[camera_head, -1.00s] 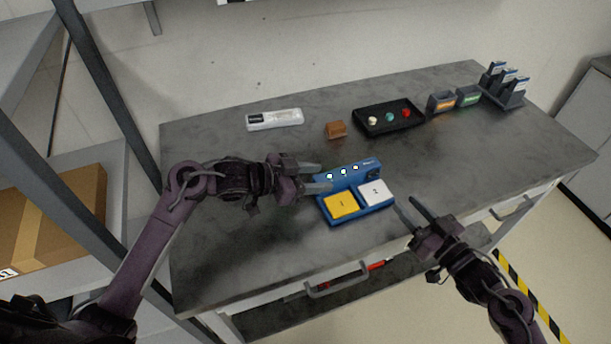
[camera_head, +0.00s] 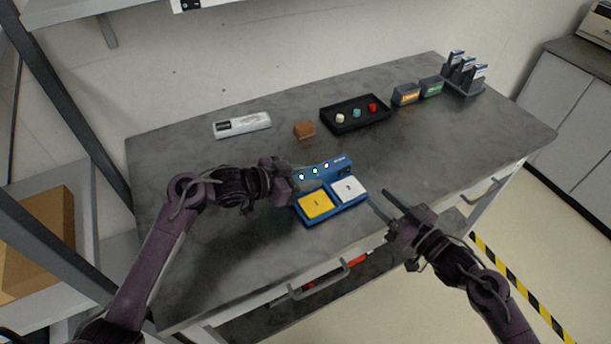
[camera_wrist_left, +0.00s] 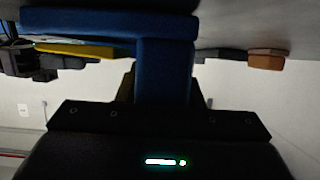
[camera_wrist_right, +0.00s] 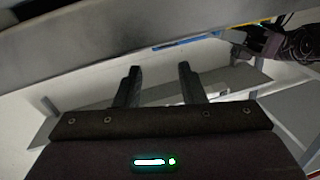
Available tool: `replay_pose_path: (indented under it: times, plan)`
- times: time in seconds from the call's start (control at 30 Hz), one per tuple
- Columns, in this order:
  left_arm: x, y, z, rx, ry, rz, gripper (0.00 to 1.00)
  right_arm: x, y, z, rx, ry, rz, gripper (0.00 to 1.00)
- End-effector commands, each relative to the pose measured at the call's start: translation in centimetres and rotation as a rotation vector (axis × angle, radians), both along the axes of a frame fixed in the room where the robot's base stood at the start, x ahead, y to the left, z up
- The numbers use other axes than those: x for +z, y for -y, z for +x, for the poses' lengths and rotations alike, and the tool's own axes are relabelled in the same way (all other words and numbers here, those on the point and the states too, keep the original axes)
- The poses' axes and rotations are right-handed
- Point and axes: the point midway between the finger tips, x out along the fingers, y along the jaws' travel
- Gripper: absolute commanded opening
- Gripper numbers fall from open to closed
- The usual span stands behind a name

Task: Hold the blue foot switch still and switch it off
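The blue foot switch (camera_head: 331,205) lies near the front edge of the table, with a yellow pedal (camera_head: 315,205) and a white pedal (camera_head: 348,189). Its raised back panel has three lit lamps (camera_head: 315,171) and a dark part (camera_head: 345,170) at the right. My left gripper (camera_head: 290,177) is at the left end of this panel. In the left wrist view, blue casing (camera_wrist_left: 165,70) fills the space between its fingers; I cannot tell if they press on it. My right gripper (camera_head: 380,203) is open and empty, right of the switch; its two fingers show apart in the right wrist view (camera_wrist_right: 157,85).
Behind the switch are a brown block (camera_head: 304,130), a white labelled case (camera_head: 242,125) and a black tray (camera_head: 375,124) with small coloured balls. Small bins (camera_head: 406,94) and a rack (camera_head: 466,85) stand at the back right. The table (camera_head: 450,140) is clear to the right.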

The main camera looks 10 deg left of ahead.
Motion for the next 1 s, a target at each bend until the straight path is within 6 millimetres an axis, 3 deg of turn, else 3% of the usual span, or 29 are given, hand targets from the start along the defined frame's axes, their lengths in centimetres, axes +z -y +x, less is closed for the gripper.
replay_pose_path:
  times: [0.1, 0.37, 0.8, 1.0]
  plan:
    - [0.0, 0.0, 0.0, 0.000, -0.001, 0.001, 0.00, 0.0, 0.0, 0.0, 0.000, 0.000, 0.000, 0.35]
    - [0.0, 0.0, 0.0, 0.000, -0.001, 0.000, 0.00, 0.6, -0.1, -0.4, 0.002, -0.128, 0.099, 0.01]
    - [0.0, 0.0, 0.0, 0.000, -0.001, 0.000, 0.00, 3.2, 0.7, -3.4, -0.097, -0.866, 0.629, 0.00]
    - [0.0, 0.0, 0.0, 0.000, -0.001, 0.000, 0.00, 3.7, 1.5, -4.6, -0.179, -1.080, 0.790, 0.00]
